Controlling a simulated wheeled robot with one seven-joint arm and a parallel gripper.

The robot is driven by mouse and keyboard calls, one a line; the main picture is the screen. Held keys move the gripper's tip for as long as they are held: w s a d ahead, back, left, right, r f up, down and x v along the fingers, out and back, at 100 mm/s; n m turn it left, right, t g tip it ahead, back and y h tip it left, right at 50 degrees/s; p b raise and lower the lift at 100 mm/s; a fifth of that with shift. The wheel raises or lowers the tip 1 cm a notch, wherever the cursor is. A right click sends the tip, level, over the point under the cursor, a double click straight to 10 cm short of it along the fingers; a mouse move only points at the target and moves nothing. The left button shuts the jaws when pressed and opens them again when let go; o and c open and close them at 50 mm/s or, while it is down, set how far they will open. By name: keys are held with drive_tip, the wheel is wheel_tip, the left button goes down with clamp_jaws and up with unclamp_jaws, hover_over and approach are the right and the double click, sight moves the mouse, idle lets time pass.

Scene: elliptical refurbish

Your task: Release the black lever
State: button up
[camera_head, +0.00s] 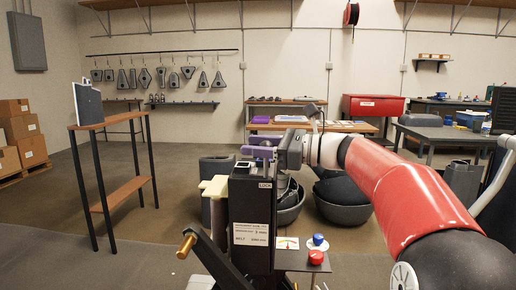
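The black machine column (252,215) stands at the lower middle, with a LOCK label and a white text plate on its face. My gripper (262,155) is at the top of this column, coming in from the right. Its fingertips are small and overlap purple and dark parts there, so I cannot tell whether it holds anything. A black bar (208,258) with a brass knob (187,246) sticks out at the lower left of the column, apart from my gripper. No other black lever can be made out clearly at the column top.
A red button (316,257), a blue knob (317,241) and a dial (288,243) are right of the column. Dark round bins (344,212) stand behind. A narrow wooden-topped table (105,123) is at left. My red arm fills the right side.

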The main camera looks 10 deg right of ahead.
drive_tip(key=shift+o, duration=1)
drive_tip(key=shift+f, duration=0.1)
drive_tip(key=v, duration=0.7)
drive_tip(key=shift+d, duration=0.35)
drive_tip(key=shift+s+d, duration=0.1)
drive_tip(key=shift+s, duration=0.1)
